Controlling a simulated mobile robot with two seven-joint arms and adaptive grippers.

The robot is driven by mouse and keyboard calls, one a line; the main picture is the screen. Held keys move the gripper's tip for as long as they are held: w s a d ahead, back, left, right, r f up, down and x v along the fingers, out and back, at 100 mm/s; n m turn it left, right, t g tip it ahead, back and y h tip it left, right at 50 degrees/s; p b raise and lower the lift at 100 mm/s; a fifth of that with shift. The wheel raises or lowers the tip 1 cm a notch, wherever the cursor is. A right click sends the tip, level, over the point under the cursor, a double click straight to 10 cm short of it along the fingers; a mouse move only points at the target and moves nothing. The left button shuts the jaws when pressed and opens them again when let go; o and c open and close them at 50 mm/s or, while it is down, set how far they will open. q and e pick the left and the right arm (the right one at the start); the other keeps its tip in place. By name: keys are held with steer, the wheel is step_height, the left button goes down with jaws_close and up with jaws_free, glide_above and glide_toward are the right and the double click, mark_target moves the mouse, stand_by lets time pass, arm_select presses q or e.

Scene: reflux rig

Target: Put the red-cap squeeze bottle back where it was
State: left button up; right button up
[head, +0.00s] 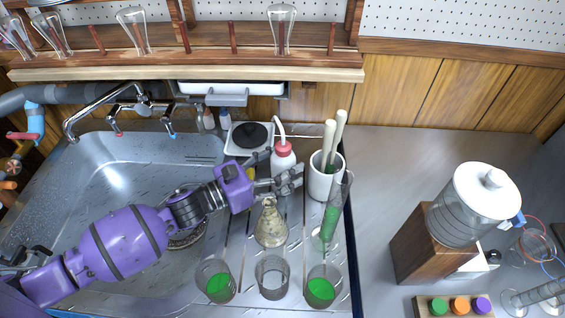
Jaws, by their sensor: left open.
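The red-cap squeeze bottle (283,162) is white with a red cap and a bent white spout. It stands upright on the drainboard right of the sink, behind the flask. My left gripper (282,170) reaches in from the left and is open. One finger lies at the bottle's left and the other crosses in front of its lower part, so its base is partly hidden. I cannot tell whether the fingers touch it. My right gripper is not in view.
A white pot (326,182) with pestles stands close right of the bottle. A cloudy conical flask (271,225), a green-filled cylinder (331,218) and several beakers stand in front. A scale (249,139) is behind left. The right counter (390,170) has free room.

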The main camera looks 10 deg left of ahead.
arm_select(q)
steer(key=shift+r, duration=0.1)
steer(key=shift+a+r, duration=0.1)
steer(key=shift+r, duration=0.05)
steer(key=b+v, duration=0.1)
steer(key=v, duration=1)
steer(key=shift+s+a, duration=0.25)
steer(key=shift+s, duration=0.1)
steer(key=shift+s, duration=0.1)
stand_by(0.9)
